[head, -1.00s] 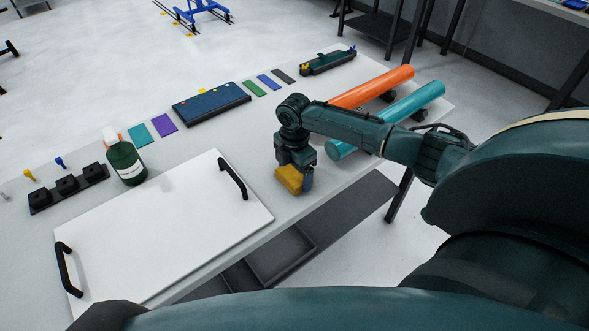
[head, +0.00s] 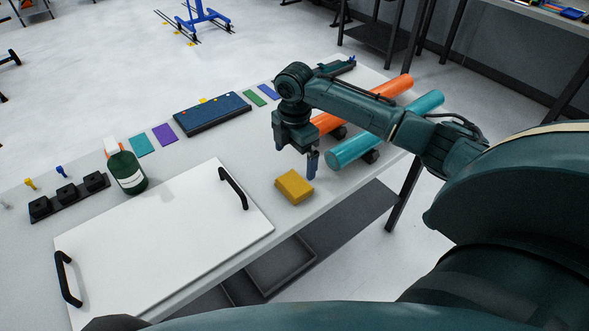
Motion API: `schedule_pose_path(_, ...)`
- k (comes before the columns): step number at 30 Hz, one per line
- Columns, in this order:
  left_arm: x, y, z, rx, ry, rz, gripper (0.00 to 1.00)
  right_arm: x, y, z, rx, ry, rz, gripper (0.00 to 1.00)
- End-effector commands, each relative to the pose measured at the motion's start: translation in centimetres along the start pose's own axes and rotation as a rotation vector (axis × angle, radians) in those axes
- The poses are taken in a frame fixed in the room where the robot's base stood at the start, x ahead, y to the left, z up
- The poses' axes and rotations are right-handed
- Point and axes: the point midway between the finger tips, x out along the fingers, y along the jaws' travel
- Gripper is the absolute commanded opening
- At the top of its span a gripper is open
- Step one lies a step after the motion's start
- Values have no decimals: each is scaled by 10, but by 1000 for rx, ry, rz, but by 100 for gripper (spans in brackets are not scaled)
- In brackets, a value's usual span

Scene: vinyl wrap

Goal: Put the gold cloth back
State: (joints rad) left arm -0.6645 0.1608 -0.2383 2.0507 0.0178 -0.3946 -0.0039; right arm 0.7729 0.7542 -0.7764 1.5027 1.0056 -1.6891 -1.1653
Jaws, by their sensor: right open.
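The gold cloth (head: 294,187) is a thick folded yellow block. It lies flat on the grey table between the white board's right handle and the teal roll, near the table's front edge. My right gripper (head: 296,165) is open and empty just above and behind the cloth, pointing down, apart from it. One finger shows clearly at the right; the other is partly hidden. My left gripper is not in view.
A white board (head: 150,240) with black handles covers the table's front left. A green bottle (head: 127,172) stands behind it. Orange (head: 393,86) and teal (head: 385,132) rolls lie on the right. A dark blue box (head: 212,113) and coloured swatches line the back.

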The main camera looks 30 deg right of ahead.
Motion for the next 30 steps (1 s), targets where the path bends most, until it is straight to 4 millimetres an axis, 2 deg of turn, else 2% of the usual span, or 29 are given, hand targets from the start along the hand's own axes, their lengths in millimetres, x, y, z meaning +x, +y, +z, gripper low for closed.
schedule_pose_path(4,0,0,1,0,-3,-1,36,-21,0,0,0,1,1,100)
schedule_pose_path(11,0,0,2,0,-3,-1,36,-31,0,0,1,0,-1,100)
schedule_pose_path(25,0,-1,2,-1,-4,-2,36,-29,-1,-2,1,1,-2,100)
schedule_pose_path(28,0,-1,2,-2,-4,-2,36,-18,-6,-14,8,7,1,100)
schedule_pose_path(30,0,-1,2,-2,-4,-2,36,-2,-16,-34,27,17,9,100)
